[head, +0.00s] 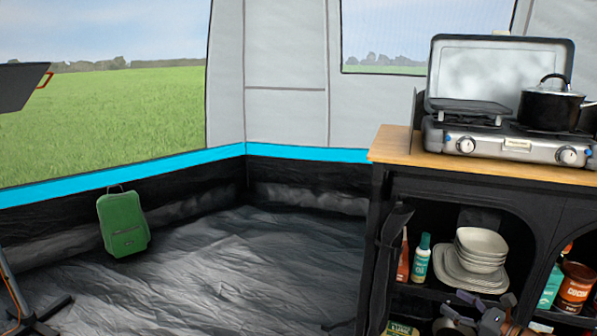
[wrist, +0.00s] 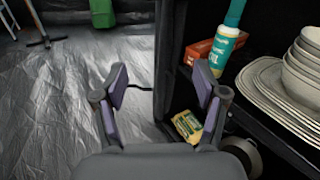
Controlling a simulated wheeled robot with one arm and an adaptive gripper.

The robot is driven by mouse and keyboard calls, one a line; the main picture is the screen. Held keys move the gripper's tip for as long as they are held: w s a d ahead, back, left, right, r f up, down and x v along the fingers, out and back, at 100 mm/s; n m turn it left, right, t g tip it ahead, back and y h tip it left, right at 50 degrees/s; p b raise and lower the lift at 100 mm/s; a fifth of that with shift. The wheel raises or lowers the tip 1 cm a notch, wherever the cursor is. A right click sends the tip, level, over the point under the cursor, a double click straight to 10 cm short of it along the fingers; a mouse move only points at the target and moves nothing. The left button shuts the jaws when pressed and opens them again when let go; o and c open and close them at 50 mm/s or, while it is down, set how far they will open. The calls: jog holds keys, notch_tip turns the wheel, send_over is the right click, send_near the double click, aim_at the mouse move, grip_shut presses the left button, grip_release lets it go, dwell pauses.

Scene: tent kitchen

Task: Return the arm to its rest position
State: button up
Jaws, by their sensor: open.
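My gripper (head: 488,308) is at the bottom right of the head view, in front of the lower part of the black cupboard (head: 374,270). In the wrist view my gripper (wrist: 160,80) has its two purple-padded fingers spread apart with nothing between them. The rest of my arm is mostly out of the frame.
The cupboard holds stacked plates and bowls (head: 478,262), a teal-capped bottle (head: 421,258) and a yellow-green packet (wrist: 187,126). A camping stove (head: 490,142) with a black pot (head: 549,108) stands on top. The floor (head: 220,270) is largely clear.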

jog(key=a+r+n+g+y+p, duration=0.3)
jog(key=a+r+n+g+p, duration=0.15)
jog(key=a+r, duration=0.65)
jog(key=s+a+r+n+g+p, duration=0.5)
jog(key=s+a+r+n+p, duration=0.15)
jog(key=a, duration=0.35)
jog(key=s+a+r+n+g+p, duration=0.4)
jog(key=s+a+r+n+p, duration=0.15)
jog(key=s+a+r, duration=0.35)
jog(key=s+a+r+n+g+h+p, duration=0.1)
jog(key=s+r+n+g+h+p, duration=0.1)
jog(key=s+r+n+h+p, duration=0.45)
jog(key=s+a+r+n+g+h+p, duration=0.1)
jog(key=s+r+n+g+h+p, duration=0.15)
jog(key=s+r+p, duration=0.65)
jog(key=s+d+r+n+t+h+p, duration=0.1)
jog(key=s+d+r+n+h+p, duration=0.2)
jog(key=s+d+p, duration=0.2)
jog(key=shift+s+d, duration=0.6)
jog(key=shift+s, duration=0.35)
